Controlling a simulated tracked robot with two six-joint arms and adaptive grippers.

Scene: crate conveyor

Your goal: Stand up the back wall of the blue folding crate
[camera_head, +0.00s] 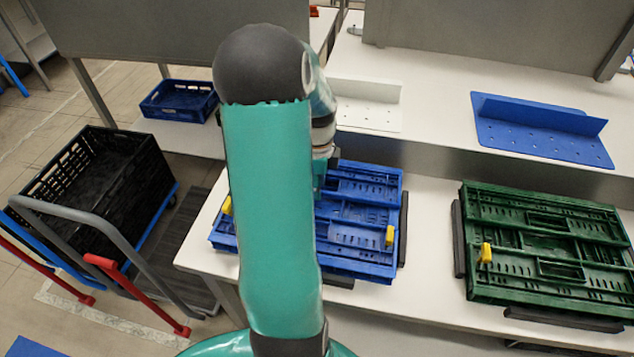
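The blue folding crate (361,228) lies on the white table in the middle of the camera_head view. It looks folded flat, with its wall panels lying down. A yellow latch (390,236) shows on its right side and another yellow latch (227,205) on its left side. My teal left arm covers much of the crate's left and middle. My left gripper (322,190) is mostly hidden behind the arm, over the back half of the crate. I cannot see its fingers clearly, nor whether it touches the crate. My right gripper is not in view.
A folded green crate (545,245) lies to the right. Black guide strips (403,228) edge the blue crate. Behind are a white bracket (365,105) and a blue bracket (540,128). A small blue crate (178,112) and a black crate (95,185) on a cart stand left.

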